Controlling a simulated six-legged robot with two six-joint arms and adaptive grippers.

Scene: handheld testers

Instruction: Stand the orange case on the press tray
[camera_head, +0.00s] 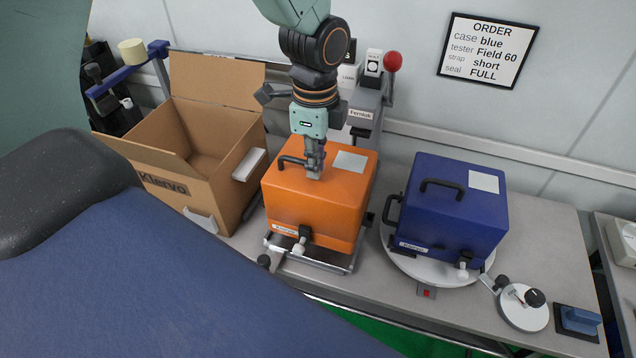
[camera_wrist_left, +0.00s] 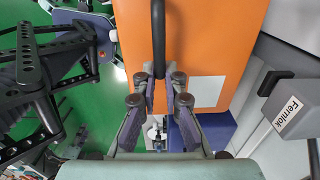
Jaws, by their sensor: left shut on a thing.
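The orange case (camera_head: 316,205) is upright over the press tray (camera_head: 312,262), whose metal front edge and rails show beneath it. I cannot tell whether its base touches the tray. My left gripper (camera_head: 314,172) comes down from above and is shut on the black handle on the case's top. In the left wrist view the fingers (camera_wrist_left: 158,88) close around the handle (camera_wrist_left: 158,40), with the orange top (camera_wrist_left: 205,45) behind. The press (camera_head: 366,105), labelled Fernlok, with a red knob, stands behind the case. My right gripper is not in view.
A blue case (camera_head: 455,205) stands on a round white turntable (camera_head: 400,258) to the right. An open cardboard box (camera_head: 165,190) stands close on the left. A round dial device (camera_head: 522,305) and a blue stamp-like block (camera_head: 577,320) lie at front right. An order sign (camera_head: 487,50) hangs behind.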

